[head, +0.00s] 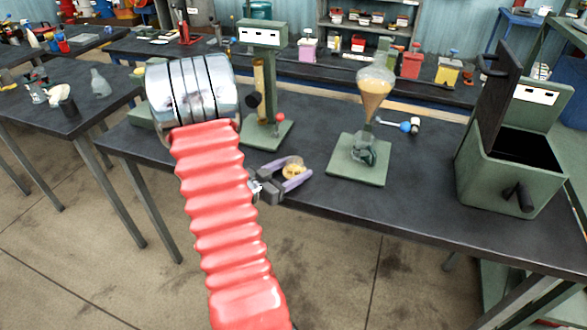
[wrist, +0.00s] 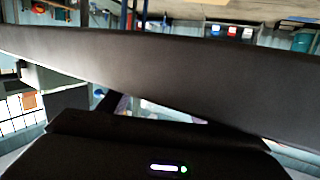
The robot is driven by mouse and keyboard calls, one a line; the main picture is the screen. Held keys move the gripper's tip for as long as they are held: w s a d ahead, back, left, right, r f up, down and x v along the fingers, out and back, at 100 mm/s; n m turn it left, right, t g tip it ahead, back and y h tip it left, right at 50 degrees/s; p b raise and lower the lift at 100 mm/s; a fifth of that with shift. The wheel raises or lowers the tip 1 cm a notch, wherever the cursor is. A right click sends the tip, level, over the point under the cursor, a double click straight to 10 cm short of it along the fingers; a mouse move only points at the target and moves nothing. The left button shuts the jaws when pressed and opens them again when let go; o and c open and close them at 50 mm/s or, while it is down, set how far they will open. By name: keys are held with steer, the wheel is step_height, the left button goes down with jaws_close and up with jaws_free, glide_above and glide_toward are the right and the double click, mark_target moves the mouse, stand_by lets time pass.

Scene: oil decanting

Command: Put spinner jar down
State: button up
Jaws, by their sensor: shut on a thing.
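My gripper (head: 294,175), with pale purple fingers, is at the front edge of the black bench, between the two green stands. It is shut on the spinner jar (head: 293,168), a small round vessel with amber content. The jar shows between the fingers; its lower part is hidden. I cannot tell whether it touches the bench top or hangs just above it. In the wrist view a dark slab crosses the picture, and the jar cannot be made out.
On the black bench (head: 430,205) stand a green stand with an amber tube (head: 260,88), a green stand with an amber funnel (head: 375,90), a blue-and-white small tool (head: 408,125) and a green box with a crank (head: 495,180). Bench space between funnel stand and box is clear.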

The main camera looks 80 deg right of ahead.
steer(key=o, duration=1.1)
steer(key=shift+f, duration=0.1)
steer(key=shift+o, duration=0.2)
steer(key=shift+w+a+r, duration=0.25)
steer(key=shift+w+a, duration=0.05)
steer(key=shift+a, duration=0.2)
steer(key=v, duration=1.1)
steer(key=shift+f, duration=0.1)
